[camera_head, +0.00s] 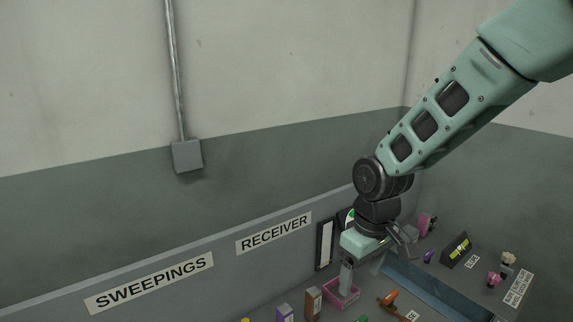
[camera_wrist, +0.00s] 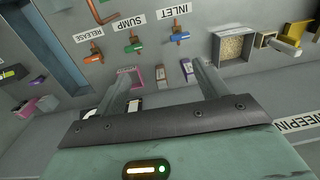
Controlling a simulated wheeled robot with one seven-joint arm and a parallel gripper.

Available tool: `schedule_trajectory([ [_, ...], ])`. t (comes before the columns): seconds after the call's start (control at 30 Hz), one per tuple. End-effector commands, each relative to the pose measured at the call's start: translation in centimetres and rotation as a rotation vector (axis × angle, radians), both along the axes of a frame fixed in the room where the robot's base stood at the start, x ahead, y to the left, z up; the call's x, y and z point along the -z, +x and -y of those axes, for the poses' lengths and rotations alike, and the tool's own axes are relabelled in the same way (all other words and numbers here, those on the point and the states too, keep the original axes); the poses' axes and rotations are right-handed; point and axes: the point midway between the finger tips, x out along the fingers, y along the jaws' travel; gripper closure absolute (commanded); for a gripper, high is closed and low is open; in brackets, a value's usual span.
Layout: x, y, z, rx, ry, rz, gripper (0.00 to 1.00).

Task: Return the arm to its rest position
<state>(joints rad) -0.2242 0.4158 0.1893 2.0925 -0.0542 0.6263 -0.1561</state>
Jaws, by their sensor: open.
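My gripper (camera_head: 361,272) hangs from my pale green arm (camera_head: 450,110) at the right of the head view, pointing down over the bench near the back panel. Its two fingers are apart, with nothing seen held between them. In the wrist view my gripper (camera_wrist: 160,72) also shows spread fingers, with bench and small items visible beyond them. In the head view one finger overlaps a pink tray (camera_head: 343,292); whether they touch cannot be told. My arm reaches in from the upper right.
The back panel carries SWEEPINGS (camera_head: 150,282) and RECEIVER (camera_head: 274,233) labels. A blue channel (camera_head: 430,287) runs along the bench at right. Valves labelled RELEASE (camera_wrist: 89,34), SUMP (camera_wrist: 126,22) and INLET (camera_wrist: 173,11) stand nearby. A square tray (camera_wrist: 232,46) holds grains. The space above the bench at left is clear.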

Motion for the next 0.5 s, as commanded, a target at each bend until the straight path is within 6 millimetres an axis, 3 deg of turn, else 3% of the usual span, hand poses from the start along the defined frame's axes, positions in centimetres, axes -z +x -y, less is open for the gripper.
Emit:
schedule_trajectory([
  [0.03,-1.8,-2.4,-1.0,-0.013,0.009,0.003,0.27],
  [0.2,-5.2,-9.9,-2.7,-0.040,0.023,0.000,0.27],
  [0.4,-7.3,-17.5,-2.6,-0.063,0.017,0.003,0.27],
  [0.5,-7.6,-19.9,-2.2,-0.067,0.012,0.006,0.27],
])
